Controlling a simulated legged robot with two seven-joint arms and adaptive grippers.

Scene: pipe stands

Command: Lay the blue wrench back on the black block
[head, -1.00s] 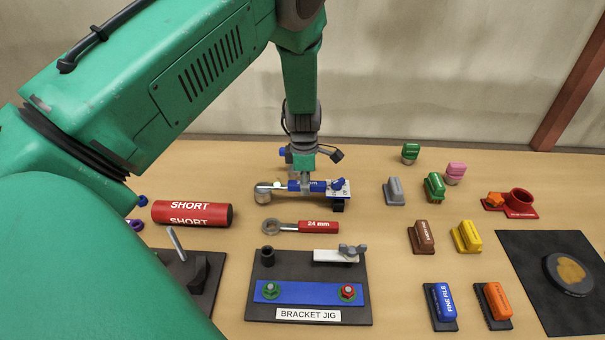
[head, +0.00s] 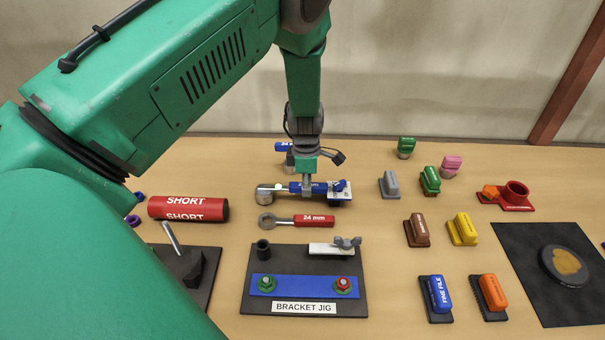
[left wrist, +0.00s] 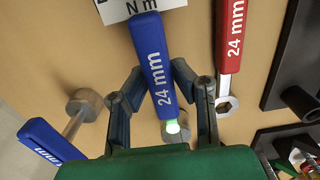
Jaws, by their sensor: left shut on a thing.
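The blue wrench (head: 300,187) has a blue handle marked 24 mm and a round metal head at its left end in the head view. My left gripper (head: 307,185) is shut on it, and the wrench lies roughly level. In the left wrist view, the handle (left wrist: 152,60) runs between the fingers of my left gripper (left wrist: 162,100). A white plate marked N m (left wrist: 112,10) shows beyond the handle's tip. The black block (head: 340,202) is mostly hidden beneath the handle end and plate; I cannot tell whether they touch. My right gripper is not in view.
A red 24 mm wrench (head: 313,221) lies just in front, with the bracket jig (head: 255,300) nearer. A second blue-handled tool (left wrist: 40,142) is close beside my gripper. A red SHORT cylinder (head: 188,208) lies left; several coloured handled blocks stand right.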

